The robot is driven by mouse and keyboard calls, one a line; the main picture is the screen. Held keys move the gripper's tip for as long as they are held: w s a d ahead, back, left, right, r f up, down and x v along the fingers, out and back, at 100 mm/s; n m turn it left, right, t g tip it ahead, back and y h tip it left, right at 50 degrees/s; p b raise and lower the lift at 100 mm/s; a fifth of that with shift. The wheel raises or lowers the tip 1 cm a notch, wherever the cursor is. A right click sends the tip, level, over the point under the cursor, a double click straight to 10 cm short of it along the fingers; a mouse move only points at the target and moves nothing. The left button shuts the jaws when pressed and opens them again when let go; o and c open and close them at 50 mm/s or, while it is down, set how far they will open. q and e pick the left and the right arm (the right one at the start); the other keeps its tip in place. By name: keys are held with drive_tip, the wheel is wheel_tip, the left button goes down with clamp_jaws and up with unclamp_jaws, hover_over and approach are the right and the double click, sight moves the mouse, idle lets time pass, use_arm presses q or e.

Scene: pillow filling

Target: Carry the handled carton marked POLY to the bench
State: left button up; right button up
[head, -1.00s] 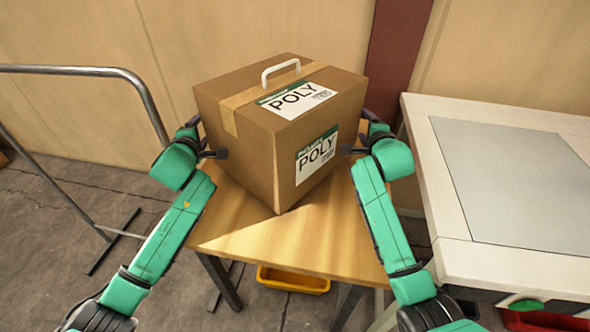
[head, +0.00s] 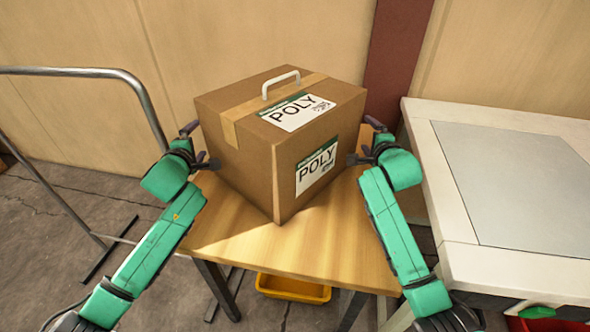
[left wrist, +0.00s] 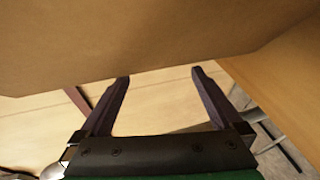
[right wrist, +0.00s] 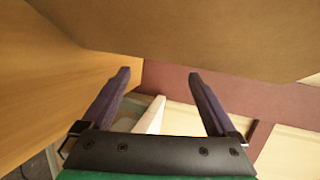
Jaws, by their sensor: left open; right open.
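The brown POLY carton (head: 245,160), with a white top handle (head: 281,83) and POLY labels on its top and front, appears to rest on a small wooden table (head: 320,245). My left gripper (head: 199,146) is open at the carton's left side, and my right gripper (head: 364,142) is open at its right side. Neither holds the handle. In the left wrist view, the carton's cardboard (left wrist: 150,40) spans the top, beyond empty, parted fingers (left wrist: 161,75). The right wrist view likewise shows cardboard (right wrist: 190,35) above parted fingers (right wrist: 159,73). Contact with the sides is unclear.
The pale bench (head: 452,215) with a grey inset top (head: 520,180) stands to the right, its visible top clear. A yellow bin (head: 293,288) sits under the table. A metal rail (head: 148,105) stands at the left. A wall is behind.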

use_arm(q)
drive_tip(key=shift+a, duration=0.1)
drive_tip(key=v, duration=1.2)
use_arm(e)
drive_tip(key=v, duration=1.2)
use_arm(q)
drive_tip(key=shift+r, duration=0.1)
use_arm(e)
drive_tip(key=shift+s+d+r, duration=0.1)
